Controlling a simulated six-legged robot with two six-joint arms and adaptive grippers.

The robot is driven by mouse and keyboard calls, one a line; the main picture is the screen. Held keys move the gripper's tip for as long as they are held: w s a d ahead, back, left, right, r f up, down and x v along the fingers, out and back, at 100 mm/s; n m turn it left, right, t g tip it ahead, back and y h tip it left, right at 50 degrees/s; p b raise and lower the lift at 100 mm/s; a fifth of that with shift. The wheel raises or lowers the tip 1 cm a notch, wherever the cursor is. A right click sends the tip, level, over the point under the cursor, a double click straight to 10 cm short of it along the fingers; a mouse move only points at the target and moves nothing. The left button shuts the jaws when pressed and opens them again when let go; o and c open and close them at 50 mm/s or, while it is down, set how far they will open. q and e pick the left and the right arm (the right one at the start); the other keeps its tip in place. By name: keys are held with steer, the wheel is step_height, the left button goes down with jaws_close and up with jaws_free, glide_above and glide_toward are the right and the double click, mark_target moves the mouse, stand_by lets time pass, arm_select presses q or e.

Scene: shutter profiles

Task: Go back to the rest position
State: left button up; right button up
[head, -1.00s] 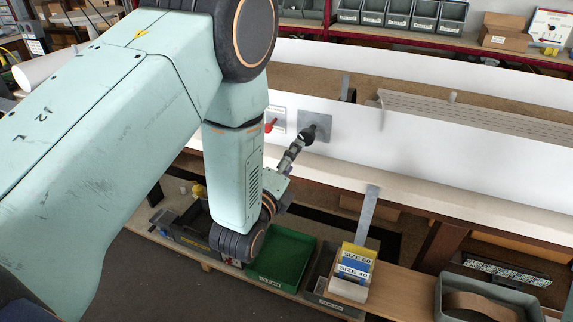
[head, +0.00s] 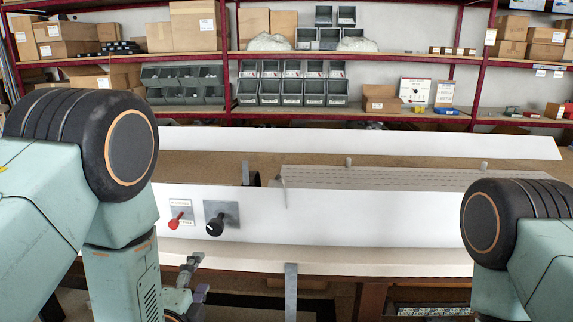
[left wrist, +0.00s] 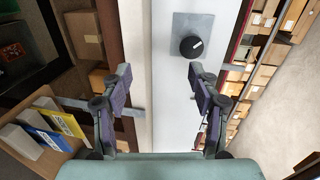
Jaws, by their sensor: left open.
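My left gripper (head: 194,277) shows at the lower left of the head view, in front of the long bench and below its white front panel (head: 340,220). In the left wrist view its two fingers (left wrist: 158,84) stand wide apart with nothing between them. A black knob (head: 215,225) on a grey plate sits on the panel, and it also shows beyond the fingers in the left wrist view (left wrist: 190,46). A red switch (head: 175,219) is left of the knob. My right arm is at the right edge of the head view; its gripper is out of view.
Red shelving (head: 350,56) with boxes and grey bins (head: 292,90) runs along the back. A grey metal strip (head: 291,290) hangs at the bench front. In the left wrist view, yellow and blue labelled holders (left wrist: 50,138) stand at the lower left.

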arm_select(q)
steer(key=s+a+f+n+g, duration=0.3)
steer(key=s+f+n+g, duration=1.05)
steer(key=s+f, duration=0.65)
steer(key=s+f+n+g, duration=0.2)
steer(key=s+n, duration=0.2)
steer(key=s, duration=1.1)
steer(key=shift+s+f+n+g+y+b, duration=0.3)
steer(key=shift+s+f+n+g+b, duration=0.05)
steer(key=shift+f+b, duration=0.1)
